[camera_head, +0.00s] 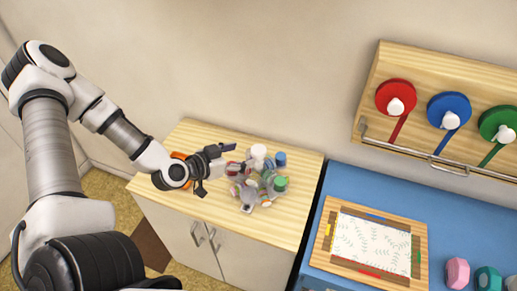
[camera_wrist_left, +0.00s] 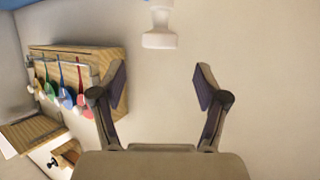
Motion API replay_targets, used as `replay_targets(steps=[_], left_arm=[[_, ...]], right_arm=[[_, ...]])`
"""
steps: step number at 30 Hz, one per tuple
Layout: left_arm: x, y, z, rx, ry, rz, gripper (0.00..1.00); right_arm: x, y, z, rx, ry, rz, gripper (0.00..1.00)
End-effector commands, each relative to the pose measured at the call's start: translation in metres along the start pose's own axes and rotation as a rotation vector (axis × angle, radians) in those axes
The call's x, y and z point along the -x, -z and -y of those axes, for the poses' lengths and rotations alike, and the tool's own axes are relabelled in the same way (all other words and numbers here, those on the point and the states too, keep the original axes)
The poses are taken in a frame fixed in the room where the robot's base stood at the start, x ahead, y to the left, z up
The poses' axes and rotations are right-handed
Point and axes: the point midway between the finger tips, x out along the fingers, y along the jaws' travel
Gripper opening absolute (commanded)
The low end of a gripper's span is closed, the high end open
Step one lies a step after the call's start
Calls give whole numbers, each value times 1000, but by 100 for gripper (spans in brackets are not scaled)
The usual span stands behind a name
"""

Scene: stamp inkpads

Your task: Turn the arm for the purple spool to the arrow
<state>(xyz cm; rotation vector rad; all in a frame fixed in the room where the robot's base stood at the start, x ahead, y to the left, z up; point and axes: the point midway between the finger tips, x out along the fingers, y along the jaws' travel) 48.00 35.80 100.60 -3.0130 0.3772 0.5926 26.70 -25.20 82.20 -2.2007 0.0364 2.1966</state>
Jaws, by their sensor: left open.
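A grey multi-armed piece (camera_head: 247,196) stands on the light wooden cabinet top, with white, blue and green round parts around it. I cannot make out a purple spool or an arrow in either view. My left gripper (camera_head: 222,166) is above the cabinet top, just left of the grey piece, its fingers spread. In the left wrist view the gripper (camera_wrist_left: 160,85) is open, with nothing between its fingers. A white knob-like part (camera_wrist_left: 159,28) hangs into the top of that view, beyond the fingers. My right gripper is not in view.
A wooden wall rack (camera_head: 375,85) holds red (camera_head: 392,92), blue (camera_head: 445,105) and green (camera_head: 493,120) discs with bands. A framed leaf-patterned sheet (camera_head: 372,243) lies on the blue table (camera_head: 440,205). Pink (camera_head: 457,272) and teal (camera_head: 488,279) blocks stand at its front. An orange item (camera_head: 179,155) is behind my gripper.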

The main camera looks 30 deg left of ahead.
Motion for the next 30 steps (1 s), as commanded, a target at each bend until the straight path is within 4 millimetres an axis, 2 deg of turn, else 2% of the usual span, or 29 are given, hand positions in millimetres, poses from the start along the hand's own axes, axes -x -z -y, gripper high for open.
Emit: replay_targets(steps=[8,16,20,26,27,29,30], left_arm=[[-30,-5,-2,-11,-5,1,74],[-69,-2,0,-7,-1,5,74],[-77,-1,-1,-2,-1,3,74],[-77,-1,-1,1,0,2,74],[-77,-1,-1,1,0,2,70],[-77,-1,-1,1,0,3,49],[-77,-1,-1,1,0,3,35]], right_arm=[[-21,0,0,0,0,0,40],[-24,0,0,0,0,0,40],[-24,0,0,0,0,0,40],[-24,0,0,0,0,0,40],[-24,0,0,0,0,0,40],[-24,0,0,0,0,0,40],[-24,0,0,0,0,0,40]])
